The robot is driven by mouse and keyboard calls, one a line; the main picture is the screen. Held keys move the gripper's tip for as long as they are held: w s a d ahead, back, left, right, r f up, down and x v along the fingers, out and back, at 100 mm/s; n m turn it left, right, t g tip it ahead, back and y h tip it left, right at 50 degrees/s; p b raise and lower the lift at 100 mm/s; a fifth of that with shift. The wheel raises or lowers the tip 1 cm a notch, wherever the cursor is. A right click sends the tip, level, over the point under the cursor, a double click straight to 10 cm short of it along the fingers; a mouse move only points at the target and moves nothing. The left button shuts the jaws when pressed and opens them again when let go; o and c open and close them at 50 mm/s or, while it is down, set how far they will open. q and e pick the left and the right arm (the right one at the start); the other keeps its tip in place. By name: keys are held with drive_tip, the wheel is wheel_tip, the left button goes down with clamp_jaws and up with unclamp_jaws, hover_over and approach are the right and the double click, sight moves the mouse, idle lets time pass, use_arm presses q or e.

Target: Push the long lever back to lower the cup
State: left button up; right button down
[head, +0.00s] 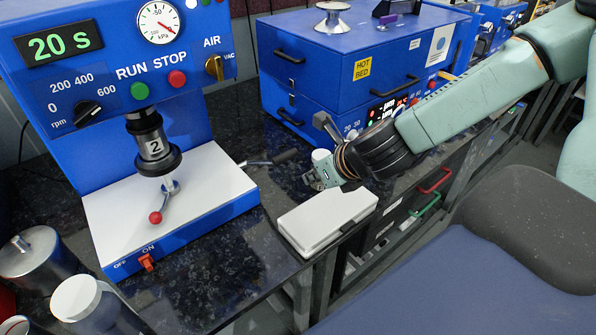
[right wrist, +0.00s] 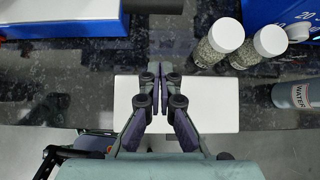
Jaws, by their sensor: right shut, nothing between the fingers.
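The blue machine has a white base plate (head: 105,225). A long lever with a black grip (head: 284,157) sticks out to the right from behind the base plate. A dark cup-like part marked 2 (head: 153,146) hangs under the machine's head above the plate. A short lever with a red knob (head: 155,217) sits below it. My right gripper (head: 314,181) is to the right of and nearer than the long lever's grip, apart from it. In the right wrist view the fingers (right wrist: 160,70) are together and empty. A dark piece (right wrist: 152,5) at that view's top edge may be the lever grip. My left gripper is out of view.
A white flat case (head: 325,222) lies on the dark bench beneath my right gripper. White-capped jars (right wrist: 226,35) and a water bottle (right wrist: 298,94) stand right of it. The blue hot bed unit (head: 345,60) is behind. A metal canister (head: 35,255) stands front left.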

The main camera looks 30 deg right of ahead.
drive_tip(key=shift+b+x, duration=1)
drive_tip(key=shift+b, duration=0.1)
drive_tip(key=shift+w+a, duration=0.25)
drive_tip(key=shift+w, duration=0.05)
drive_tip(key=w, duration=0.1)
drive_tip(key=w+r, duration=0.1)
drive_tip(key=w, duration=0.1)
drive_tip(key=shift+w+a+r+b, duration=0.1)
drive_tip(key=shift+r+b, duration=0.25)
drive_tip(key=shift+b, duration=0.05)
drive_tip(key=shift+r, duration=0.15)
